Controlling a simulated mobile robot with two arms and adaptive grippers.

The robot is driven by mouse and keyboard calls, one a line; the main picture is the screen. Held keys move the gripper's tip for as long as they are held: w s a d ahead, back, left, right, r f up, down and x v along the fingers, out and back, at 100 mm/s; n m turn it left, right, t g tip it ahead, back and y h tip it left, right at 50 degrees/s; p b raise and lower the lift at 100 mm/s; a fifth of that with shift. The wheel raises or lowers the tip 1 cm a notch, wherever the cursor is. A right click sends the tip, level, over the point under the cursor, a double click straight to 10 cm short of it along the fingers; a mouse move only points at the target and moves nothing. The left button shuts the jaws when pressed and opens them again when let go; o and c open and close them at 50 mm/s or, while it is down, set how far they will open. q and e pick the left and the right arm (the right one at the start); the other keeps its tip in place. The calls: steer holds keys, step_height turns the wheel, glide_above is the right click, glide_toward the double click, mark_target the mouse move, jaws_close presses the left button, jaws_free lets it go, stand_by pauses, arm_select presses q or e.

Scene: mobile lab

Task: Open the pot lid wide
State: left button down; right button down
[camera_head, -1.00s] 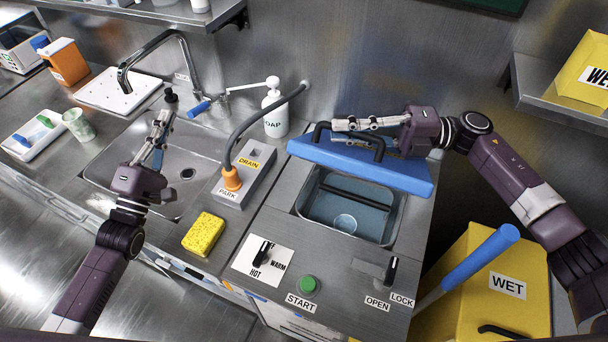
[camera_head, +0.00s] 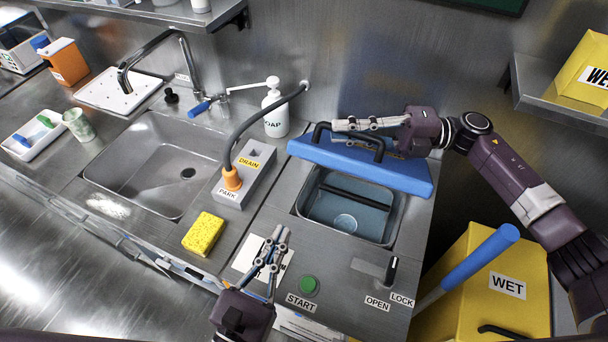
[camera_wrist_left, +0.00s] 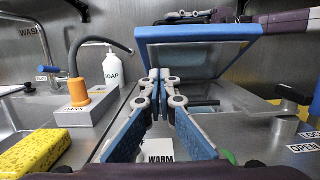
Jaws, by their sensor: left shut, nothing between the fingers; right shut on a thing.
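The pot lid (camera_head: 362,166) is a blue slab with a black handle (camera_head: 378,148). It stands raised and tilted back over the open blue-grey basin (camera_head: 350,212). My right gripper (camera_head: 343,125) lies along the top of the lid and is shut on its handle. My left gripper (camera_head: 276,236) is shut and empty above the HOT/WARM panel (camera_head: 247,258), in front of the basin and apart from the lid. In the left wrist view, its fingers (camera_wrist_left: 160,78) meet in front of the raised lid (camera_wrist_left: 198,32). The panel's dial is hidden behind the left gripper.
A green START button (camera_head: 308,285) and a black OPEN/LOCK lever (camera_head: 391,270) are on the front panel. A yellow sponge (camera_head: 203,234) and the DRAIN/PARK block (camera_head: 252,180) are to the left. A yellow WET bin (camera_head: 470,290) with a blue stick stands at right.

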arm_select(q)
glide_toward(310, 158)
steer(key=w+d+f, duration=0.2)
steer(key=w+f, duration=0.2)
arm_select(e)
steer(key=shift+w, duration=0.1)
arm_select(q)
steer(key=shift+w+d+r, duration=0.15)
steer(key=shift+w+r, duration=0.45)
steer(key=shift+r, duration=0.2)
steer(key=shift+w+d+r, duration=0.15)
steer(key=shift+w+r, duration=0.45)
steer(key=shift+r, duration=0.2)
steer(key=shift+r, duration=0.1)
steer(key=shift+w+d+r, duration=0.1)
steer(key=shift+w+r, duration=0.1)
steer(key=shift+r, duration=0.25)
steer(key=shift+w+d+r, duration=0.1)
steer(key=shift+w+r, duration=0.15)
steer(key=shift+r, duration=0.2)
arm_select(e)
steer(key=shift+s+a+f, duration=0.1)
steer(key=shift+s+f, duration=0.05)
steer(key=shift+s, duration=0.05)
steer(key=c, duration=2.4)
jaws_free()
steer(key=shift+s, duration=0.1)
steer(key=shift+o, duration=0.8)
steer(key=shift+f, duration=0.1)
